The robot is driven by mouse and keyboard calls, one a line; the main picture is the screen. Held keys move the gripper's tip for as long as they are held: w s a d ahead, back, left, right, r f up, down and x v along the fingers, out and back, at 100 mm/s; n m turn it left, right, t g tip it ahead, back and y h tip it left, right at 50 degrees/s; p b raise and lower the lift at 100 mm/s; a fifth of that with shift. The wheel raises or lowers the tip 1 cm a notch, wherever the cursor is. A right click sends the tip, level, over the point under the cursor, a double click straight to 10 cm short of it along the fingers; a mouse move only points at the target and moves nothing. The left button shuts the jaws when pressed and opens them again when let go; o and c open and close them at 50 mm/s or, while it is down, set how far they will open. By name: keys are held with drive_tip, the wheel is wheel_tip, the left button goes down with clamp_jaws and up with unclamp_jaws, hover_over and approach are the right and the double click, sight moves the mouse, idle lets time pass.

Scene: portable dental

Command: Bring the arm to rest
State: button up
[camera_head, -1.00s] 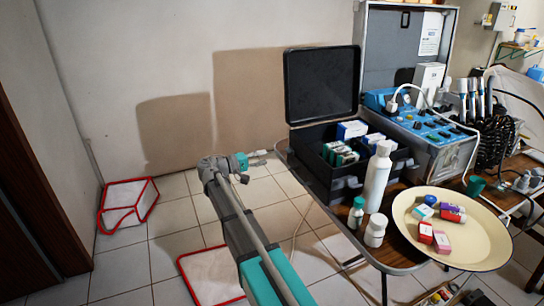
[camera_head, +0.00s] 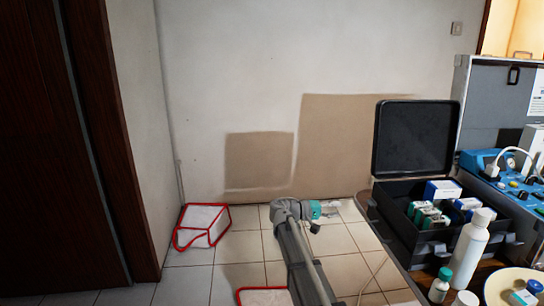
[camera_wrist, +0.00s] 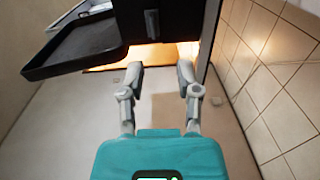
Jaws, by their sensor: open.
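My arm reaches up from the bottom of the head view, and its grey wrist joint stands in front of the tiled floor and wall. My gripper (camera_wrist: 160,72) shows in the wrist view with its two grey fingers apart and nothing between them. In the head view it is small beyond the teal wrist part, left of the open black case (camera_head: 414,140), and its fingers are hard to make out. It appears apart from the case and the table.
The case holds several small boxes. A white bottle (camera_head: 472,248), a smaller teal-capped bottle (camera_head: 440,286) and a cream plate (camera_head: 500,284) stand at the right. Floor between bin and door is clear.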

drive_tip(key=s+f+y, duration=0.8)
drive_tip(key=s+f, duration=0.4)
drive_tip(key=s+a+f+y, duration=0.6)
drive_tip(key=s+a+y, duration=0.4)
drive_tip(key=s, duration=0.3)
wheel_tip(320, 180, up, 30)
drive_tip(key=p, duration=2.9)
drive_tip(key=shift+w+f+g+p, duration=0.2)
drive_tip(key=shift+w+g+p, duration=0.05)
drive_tip(key=shift+g+p, duration=0.05)
drive_tip(key=shift+o, duration=0.6)
